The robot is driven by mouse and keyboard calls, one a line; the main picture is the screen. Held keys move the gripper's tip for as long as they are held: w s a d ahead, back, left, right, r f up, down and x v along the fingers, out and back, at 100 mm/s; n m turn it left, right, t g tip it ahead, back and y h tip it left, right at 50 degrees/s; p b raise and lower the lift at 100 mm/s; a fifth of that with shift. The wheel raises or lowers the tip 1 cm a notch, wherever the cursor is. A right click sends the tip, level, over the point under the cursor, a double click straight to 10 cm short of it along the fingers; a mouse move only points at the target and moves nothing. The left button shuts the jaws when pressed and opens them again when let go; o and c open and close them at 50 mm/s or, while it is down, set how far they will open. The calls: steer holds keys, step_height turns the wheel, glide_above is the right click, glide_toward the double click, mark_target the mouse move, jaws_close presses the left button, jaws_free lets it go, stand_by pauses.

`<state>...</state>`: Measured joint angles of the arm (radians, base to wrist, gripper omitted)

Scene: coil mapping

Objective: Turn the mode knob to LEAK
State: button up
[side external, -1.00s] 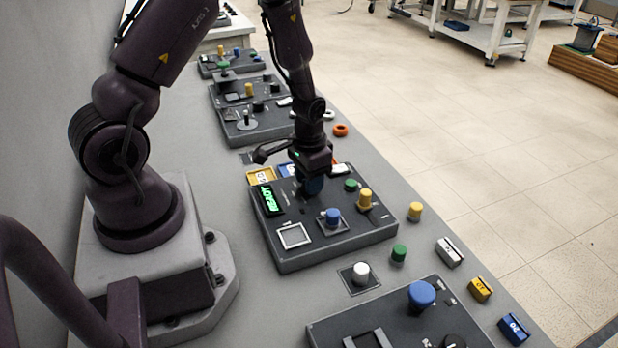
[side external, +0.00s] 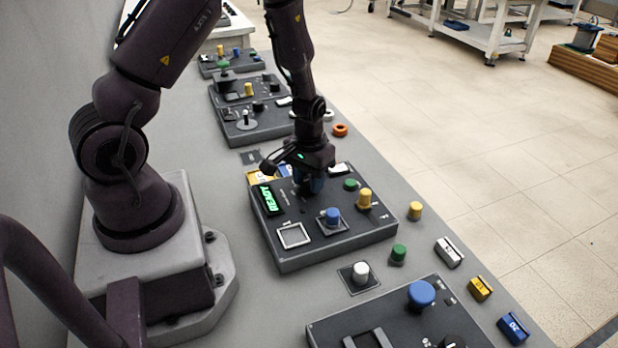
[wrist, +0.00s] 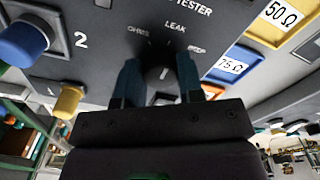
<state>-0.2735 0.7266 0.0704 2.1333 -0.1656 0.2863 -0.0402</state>
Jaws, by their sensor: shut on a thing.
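The dark mode knob (wrist: 160,84) sits between my gripper's fingers in the wrist view, with a pale pointer mark on its face. The LEAK label (wrist: 175,28) is above it, with OHMS to the left and another label, hard to read, to the right. The mark points roughly up toward the labels; its exact alignment with LEAK is hard to tell. My gripper (wrist: 160,82) is shut on the knob. In the side view my gripper (side external: 310,186) is down on the far part of the tester panel (side external: 290,258) and hides the knob.
The panel has a green READY display (side external: 269,200), a blue button (side external: 332,216), a yellow knob (side external: 365,198) and a green button (side external: 350,184) near my gripper. Labelled blocks, including a 75 Ω one (wrist: 231,66), lie beside the panel. Other panels stand at both ends.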

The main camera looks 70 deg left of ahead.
mark_target(307, 181)
steer(key=o, duration=0.9)
steer(key=shift+r, duration=0.1)
step_height(307, 181, up, 13)
steer(key=shift+f, duration=0.1)
steer(key=s+d+r+m+t, duration=0.2)
steer(key=s+d+r, duration=0.1)
steer(key=r, duration=0.3)
steer(key=s+d+r+m+t, duration=0.1)
steer(key=s+d+r+m, duration=0.1)
steer(key=s+d+r, duration=0.2)
steer(key=s+d+r+m+t, duration=0.2)
steer(key=s+d+r, duration=0.2)
steer(key=r, duration=0.3)
steer(key=shift+s+r+t, duration=0.25)
steer(key=shift+r+t, duration=0.05)
